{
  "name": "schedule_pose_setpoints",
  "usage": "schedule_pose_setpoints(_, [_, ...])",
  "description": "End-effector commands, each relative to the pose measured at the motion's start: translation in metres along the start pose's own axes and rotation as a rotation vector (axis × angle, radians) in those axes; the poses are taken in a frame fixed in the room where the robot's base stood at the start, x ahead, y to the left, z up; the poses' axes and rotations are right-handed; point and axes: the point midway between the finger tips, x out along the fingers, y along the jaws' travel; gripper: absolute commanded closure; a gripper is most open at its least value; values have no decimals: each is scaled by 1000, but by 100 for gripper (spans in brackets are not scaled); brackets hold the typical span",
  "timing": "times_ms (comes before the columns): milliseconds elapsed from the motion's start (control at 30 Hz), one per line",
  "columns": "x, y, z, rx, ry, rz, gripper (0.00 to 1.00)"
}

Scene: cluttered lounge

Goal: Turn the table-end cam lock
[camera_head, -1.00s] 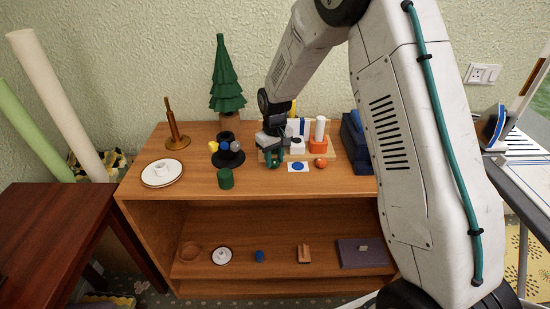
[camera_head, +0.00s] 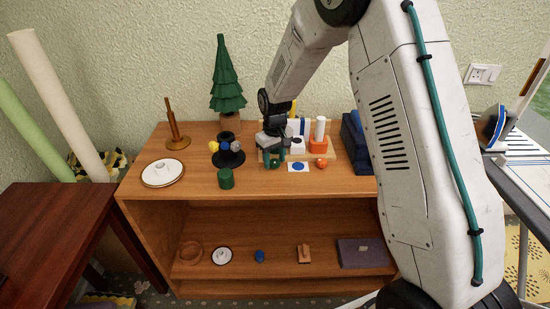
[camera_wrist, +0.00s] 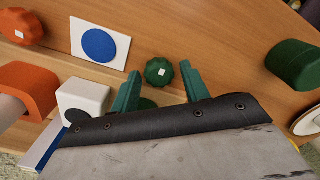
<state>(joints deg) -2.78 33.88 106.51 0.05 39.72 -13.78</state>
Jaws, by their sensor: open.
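My gripper (camera_head: 274,162) is open above the front of the wooden cabinet top, pointing down. In the wrist view, its two green fingers (camera_wrist: 162,78) stand apart. A small green scalloped knob with a white square (camera_wrist: 158,71) shows between the fingertips; I cannot tell whether they touch it. A similar orange knob (camera_wrist: 22,27) is at the upper left of the wrist view and right of my gripper in the head view (camera_head: 322,163). A white card with a blue disc (camera_wrist: 99,44) lies between the knobs. I cannot tell for sure which knob is the cam lock.
A white block (camera_wrist: 84,102) and an orange holder (camera_head: 318,146) stand close by. A green cylinder (camera_head: 226,178), a black stand (camera_head: 229,158) and a white dish (camera_head: 163,173) are to the left. A dark blue box (camera_head: 353,142) is to the right.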

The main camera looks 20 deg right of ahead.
Motion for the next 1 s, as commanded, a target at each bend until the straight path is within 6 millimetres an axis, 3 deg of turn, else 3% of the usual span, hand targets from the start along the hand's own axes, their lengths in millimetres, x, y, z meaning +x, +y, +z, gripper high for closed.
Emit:
schedule_pose_setpoints(267, [-1, 2, -2, 118, 5, 3, 45])
schedule_pose_setpoints(800, [0, -1, -1, 821, 3, 1, 45])
schedule_pose_setpoints(1000, [-45, 0, -2, 813, 6, 0, 45])
